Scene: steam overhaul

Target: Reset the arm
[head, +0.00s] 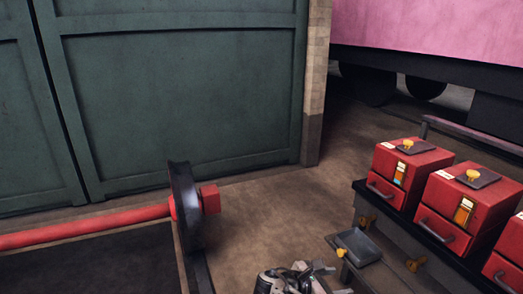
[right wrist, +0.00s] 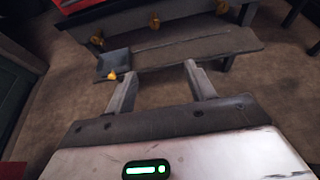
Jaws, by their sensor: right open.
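My right gripper (head: 318,268) shows at the bottom of the head view, just left of the dark bench. In the right wrist view its two grey fingers (right wrist: 160,76) stand wide apart with nothing between them. A small grey plate (head: 357,246) with a yellow knob lies close to the gripper, at the bench's low front ledge. The same plate (right wrist: 113,64) shows beyond the left finger in the right wrist view, apart from it. My left gripper is in neither view.
Several red boxes (head: 410,160) with handles, grey lids and yellow knobs stand on the dark bench (head: 398,224) at right. A red shaft (head: 90,225) with a black wheel (head: 186,207) lies at left. A green door (head: 180,105) stands behind. Brown floor (head: 275,215) is clear between.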

